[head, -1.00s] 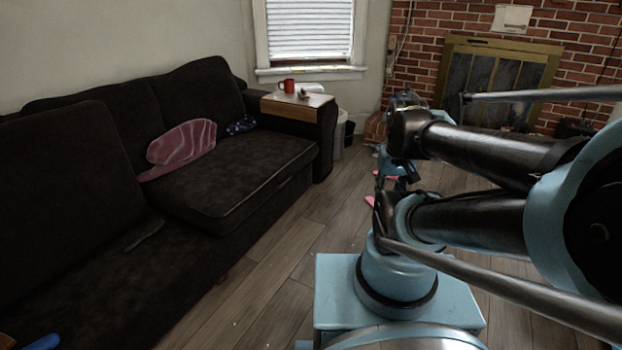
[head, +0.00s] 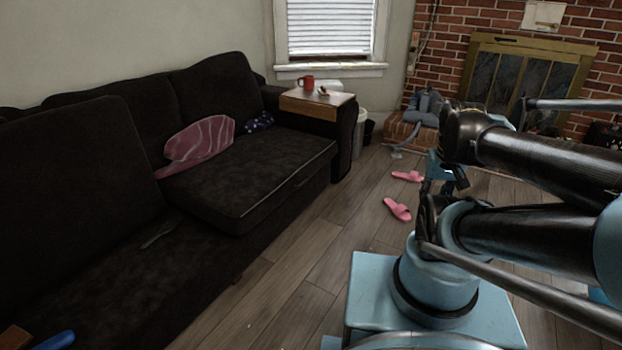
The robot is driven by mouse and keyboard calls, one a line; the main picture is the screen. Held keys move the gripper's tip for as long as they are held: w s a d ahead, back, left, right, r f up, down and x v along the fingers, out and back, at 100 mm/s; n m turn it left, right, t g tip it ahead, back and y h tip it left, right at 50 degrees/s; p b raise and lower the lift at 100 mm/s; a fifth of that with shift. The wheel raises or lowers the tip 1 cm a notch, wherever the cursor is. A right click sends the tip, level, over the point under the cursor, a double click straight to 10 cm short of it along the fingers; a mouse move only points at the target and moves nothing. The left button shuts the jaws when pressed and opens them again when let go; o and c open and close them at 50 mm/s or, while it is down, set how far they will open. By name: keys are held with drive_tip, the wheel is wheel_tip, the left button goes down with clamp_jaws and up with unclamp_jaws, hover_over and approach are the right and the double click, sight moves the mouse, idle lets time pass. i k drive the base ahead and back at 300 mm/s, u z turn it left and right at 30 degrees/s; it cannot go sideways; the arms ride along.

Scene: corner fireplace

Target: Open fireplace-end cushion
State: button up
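The dark sofa runs along the left wall. Its fireplace-end seat cushion (head: 245,180) lies flat at the far end, beside the wooden-topped armrest. A pink striped pillow (head: 198,143) and a blue patterned cloth (head: 259,122) rest at the back of this cushion. My folded arm fills the right side of the head view. My gripper (head: 437,188) seems to hang by the arm's front, right of the sofa and well apart from the cushion. Its fingers are too small and covered to read.
A red mug (head: 306,83) stands on the wooden armrest tray (head: 316,101). Pink slippers (head: 398,209) lie on the floor between sofa and arm. A bin (head: 360,132) stands past the armrest. The brick fireplace (head: 527,84) is behind. Floor along the sofa front is mostly clear.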

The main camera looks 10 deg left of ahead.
sight(232, 190)
drive_tip(key=i, duration=0.9)
drive_tip(key=u, duration=0.05)
